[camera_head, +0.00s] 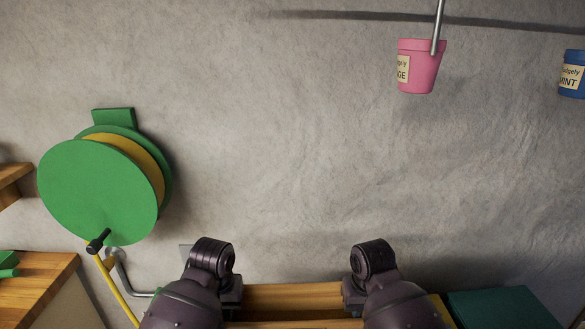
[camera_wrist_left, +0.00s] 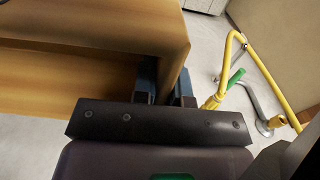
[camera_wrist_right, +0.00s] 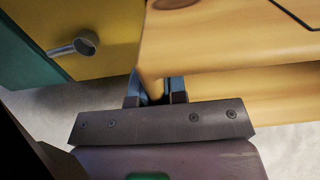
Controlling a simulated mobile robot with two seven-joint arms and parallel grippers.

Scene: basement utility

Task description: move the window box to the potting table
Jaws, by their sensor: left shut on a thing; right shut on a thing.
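The wooden window box (camera_head: 292,294) shows between my two arms at the bottom of the head view. In the left wrist view its light wood wall (camera_wrist_left: 120,22) shows, and my left gripper (camera_wrist_left: 165,82) is shut on the wall at its corner. In the right wrist view the box (camera_wrist_right: 225,38) extends to the right, and my right gripper (camera_wrist_right: 156,88) is shut on its wall near the end. The fingertips are partly hidden by the wood. In the head view, only my wrists show and the fingers are hidden. I cannot tell which surface is the potting table.
A pink pot (camera_head: 418,68) and a blue pot (camera_head: 573,75) hang high at right. A dark green thing (camera_head: 495,308) lies at lower right. Pale floor shows below.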

